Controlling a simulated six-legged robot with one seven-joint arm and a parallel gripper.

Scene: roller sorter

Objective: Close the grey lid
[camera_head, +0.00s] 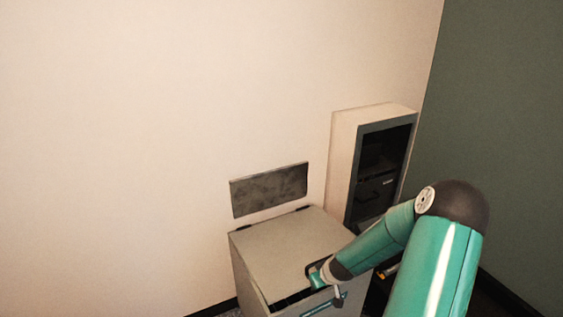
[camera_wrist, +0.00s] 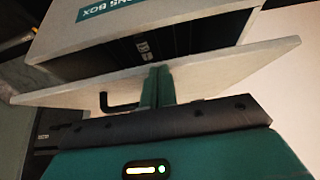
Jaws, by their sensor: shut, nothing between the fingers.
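The grey lid (camera_head: 275,248) tops a pale box (camera_head: 249,283) in the head view, hinged at its back edge near the wall. It slopes and stands partly open, with a dark gap under its front edge. In the wrist view the lid (camera_wrist: 222,82) is a pale tilted panel with a black handle (camera_wrist: 119,105). The labelled box front (camera_wrist: 165,14) and dark interior show above it. My gripper (camera_wrist: 157,69) is shut and empty, its fingertips over the lid beside the handle. I cannot tell if they touch it. In the head view it is at the lid's front right.
A dark grey plate (camera_head: 269,190) is on the wall behind the box. A tall pale cabinet (camera_head: 345,165) with a dark open front stands right of the box. A green wall (camera_head: 500,130) closes the right side.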

